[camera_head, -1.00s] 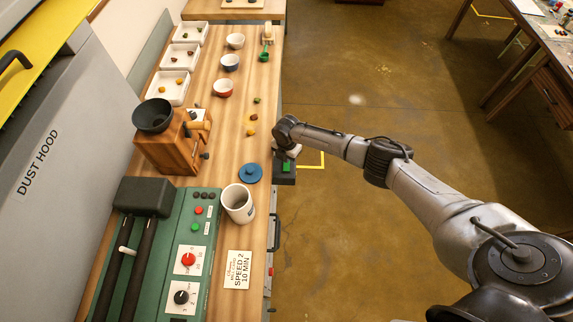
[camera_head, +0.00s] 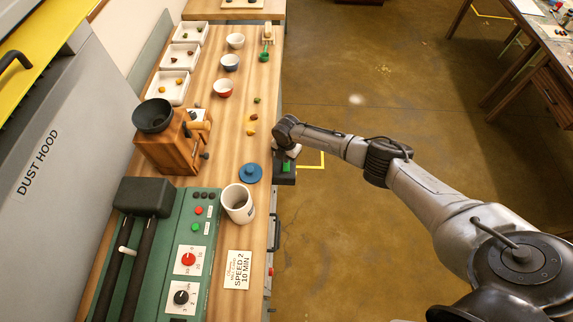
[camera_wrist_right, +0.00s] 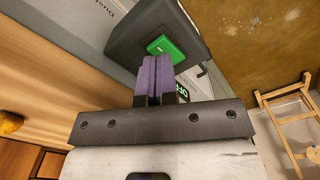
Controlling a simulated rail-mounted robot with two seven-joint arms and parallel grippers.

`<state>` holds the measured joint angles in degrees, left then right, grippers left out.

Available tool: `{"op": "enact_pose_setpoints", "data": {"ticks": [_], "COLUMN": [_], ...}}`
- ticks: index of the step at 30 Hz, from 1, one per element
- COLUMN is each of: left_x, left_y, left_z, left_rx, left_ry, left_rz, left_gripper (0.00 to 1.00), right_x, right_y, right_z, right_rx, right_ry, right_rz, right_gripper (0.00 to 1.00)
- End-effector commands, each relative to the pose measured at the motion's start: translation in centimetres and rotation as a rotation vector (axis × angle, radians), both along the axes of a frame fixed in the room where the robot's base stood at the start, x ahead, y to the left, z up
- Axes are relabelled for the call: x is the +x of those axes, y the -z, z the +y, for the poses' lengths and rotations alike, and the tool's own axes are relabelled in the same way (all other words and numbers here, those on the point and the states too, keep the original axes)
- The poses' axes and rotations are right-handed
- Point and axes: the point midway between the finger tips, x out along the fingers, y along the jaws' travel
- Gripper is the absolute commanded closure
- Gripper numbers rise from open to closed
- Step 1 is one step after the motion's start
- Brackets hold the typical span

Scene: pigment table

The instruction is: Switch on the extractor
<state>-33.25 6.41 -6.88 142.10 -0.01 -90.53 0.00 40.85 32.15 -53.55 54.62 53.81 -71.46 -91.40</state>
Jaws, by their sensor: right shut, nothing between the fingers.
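The extractor switch is a dark box (camera_head: 284,179) with a green button (camera_head: 286,168), at the right edge of the bench. In the right wrist view the box (camera_wrist_right: 135,38) and its green button (camera_wrist_right: 176,45) are just beyond the fingertips. My right gripper (camera_wrist_right: 157,60) is shut and empty, its purple fingers pointing at the button and overlapping its near edge. I cannot tell whether they touch. Green lettering, seemingly "OFF" (camera_wrist_right: 183,93), shows beside the fingers, partly hidden. In the head view my wrist hides most of this gripper. My left gripper is not in view.
The bench holds a white mug (camera_head: 238,204), a blue lid (camera_head: 250,173), a wooden grinder (camera_head: 172,150) and a green machine (camera_head: 187,215) with knobs. The grey dust hood (camera_head: 70,120) stands at the left. The floor (camera_head: 370,220) right of the bench is open.

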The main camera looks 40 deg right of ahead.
Motion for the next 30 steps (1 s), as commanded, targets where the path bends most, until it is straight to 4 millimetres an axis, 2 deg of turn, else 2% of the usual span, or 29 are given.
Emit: {"op": "enact_pose_setpoints", "data": {"ticks": [30], "left_x": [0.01], "left_y": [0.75], "left_z": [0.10], "left_rx": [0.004], "left_ry": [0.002], "left_rz": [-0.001], "left_gripper": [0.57], "right_x": [0.00], "right_y": [0.83], "right_z": [0.01], "right_rx": [0.000], "right_ry": [0.000], "right_rz": [0.000], "right_gripper": [1.00]}}
